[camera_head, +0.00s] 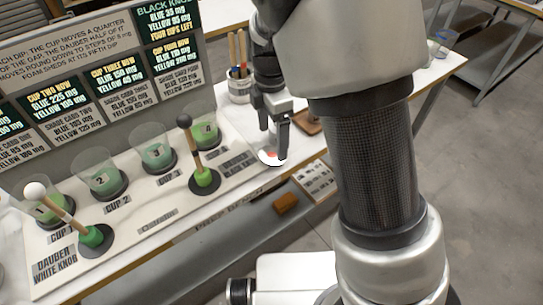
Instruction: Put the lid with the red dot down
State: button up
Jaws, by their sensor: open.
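The lid with the red dot (268,159), a small white disc, shows directly under my gripper (272,148), just right of the rack board. My gripper points down with its fingers at the lid and is open. The fingers hide part of the lid. I cannot tell whether the fingers touch the lid or whether it lies flat on the white table.
The rack board (150,215) holds several clear cups of green liquid and two daubers, one white-knobbed (35,191), one black-knobbed (184,121). A sign panel (90,80) stands behind. A brush pot (240,88) and a brown tray (308,122) are near my gripper.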

aim_at(272, 155)
jog(key=f, duration=0.3)
jog(key=s+f, duration=0.1)
jog(key=f, duration=0.1)
jog(key=shift+a+f, duration=0.1)
jog(key=c, duration=1.2)
jog(key=shift+o, duration=0.2)
